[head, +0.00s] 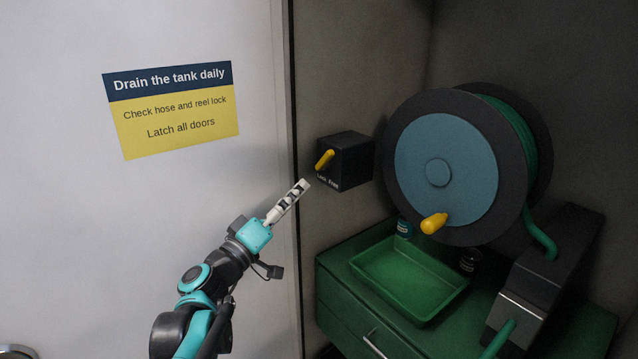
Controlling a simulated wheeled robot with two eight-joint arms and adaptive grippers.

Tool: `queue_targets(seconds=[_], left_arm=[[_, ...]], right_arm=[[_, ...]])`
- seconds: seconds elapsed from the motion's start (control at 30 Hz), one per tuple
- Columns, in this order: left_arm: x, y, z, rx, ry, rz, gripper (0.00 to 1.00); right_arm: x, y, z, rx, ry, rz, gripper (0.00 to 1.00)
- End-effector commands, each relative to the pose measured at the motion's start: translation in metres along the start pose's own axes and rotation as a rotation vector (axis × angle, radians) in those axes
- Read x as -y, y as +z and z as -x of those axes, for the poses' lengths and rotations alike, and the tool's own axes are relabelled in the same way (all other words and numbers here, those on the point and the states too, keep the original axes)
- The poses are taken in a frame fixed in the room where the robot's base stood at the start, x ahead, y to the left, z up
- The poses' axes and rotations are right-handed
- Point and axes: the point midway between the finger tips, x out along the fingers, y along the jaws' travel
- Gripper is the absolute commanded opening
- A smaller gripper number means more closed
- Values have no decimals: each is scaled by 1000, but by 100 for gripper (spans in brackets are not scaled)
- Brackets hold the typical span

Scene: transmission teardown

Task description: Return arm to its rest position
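My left arm comes in from the lower left, and its gripper (304,186) points up and to the right. The fingers show as one narrow white and dark strip, seen nearly edge-on, so I cannot tell whether they are open or shut. No object shows in them. In the picture the fingertips lie just below and left of a black box (352,165) with a yellow lever (325,160). The tips appear apart from the lever. My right gripper is not in view.
A large hose reel (450,165) with a yellow handle (434,223) stands at right above a green tray (400,300) on a green cabinet (335,290). Small dark bottles (470,262) stand behind the tray. A white panel with a sign (172,110) fills the left.

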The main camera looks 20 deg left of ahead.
Motion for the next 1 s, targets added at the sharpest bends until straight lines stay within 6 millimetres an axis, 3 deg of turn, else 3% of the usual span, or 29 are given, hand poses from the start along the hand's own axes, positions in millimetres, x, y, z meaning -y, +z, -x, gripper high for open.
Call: queue_targets(seconds=[0.07,0.17,0.27,0.33,0.5,0.7,0.83,0.9,1.0], left_arm=[[1,3,0,6,-1,-1,78],[7,27,6,54,-14,-14,78],[21,79,19,164,-49,-43,78],[37,128,36,271,-90,-74,78],[90,243,97,536,-237,-172,78],[174,342,194,787,-473,-336,78],[230,375,257,888,-642,-465,78],[254,382,284,916,-720,-528,78],[275,384,307,931,-800,-596,78]], right_arm=[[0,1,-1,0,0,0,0],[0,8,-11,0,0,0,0],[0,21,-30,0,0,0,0],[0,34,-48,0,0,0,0],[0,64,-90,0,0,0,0],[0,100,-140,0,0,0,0],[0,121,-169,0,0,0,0],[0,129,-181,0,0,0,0],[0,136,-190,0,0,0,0]])
